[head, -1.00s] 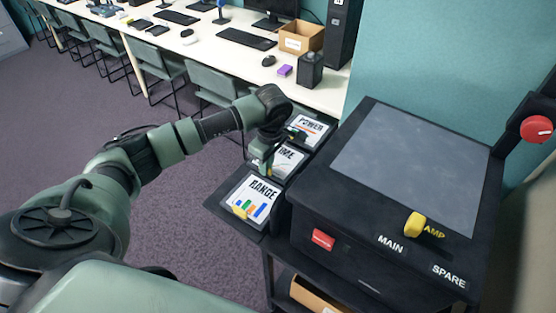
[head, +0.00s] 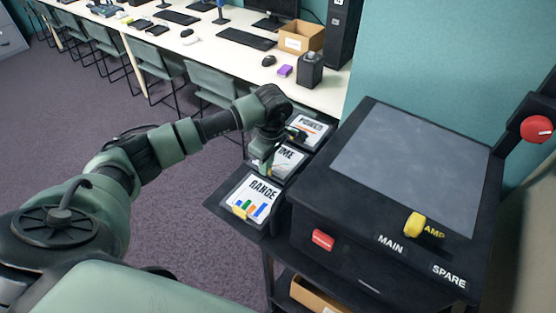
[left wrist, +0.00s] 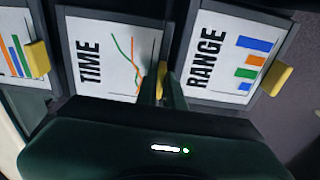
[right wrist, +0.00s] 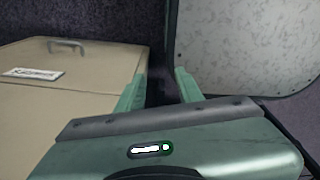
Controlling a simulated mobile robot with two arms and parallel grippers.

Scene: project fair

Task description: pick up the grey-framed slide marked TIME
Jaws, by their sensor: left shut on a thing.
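The grey-framed TIME slide (head: 290,161) is in the middle of a row on a dark shelf, between the POWER slide (head: 310,130) and the RANGE slide (head: 252,198). In the left wrist view the TIME slide (left wrist: 100,62) shows its word, coloured curves and a yellow tab at its right edge. My left gripper (head: 264,164) reaches down over that tab. In the left wrist view its fingers (left wrist: 162,88) are closed on the tab, which they partly hide. I cannot tell whether the slide is clear of the shelf. My right gripper (right wrist: 160,92) is open and empty.
A black cabinet (head: 320,212) with a grey top, a yellow handle and MAIN and SPARE labels stands right of the shelf. A long desk (head: 205,44) with chairs is behind. In the right wrist view, a beige case (right wrist: 75,90) and a speckled panel (right wrist: 245,45) are near.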

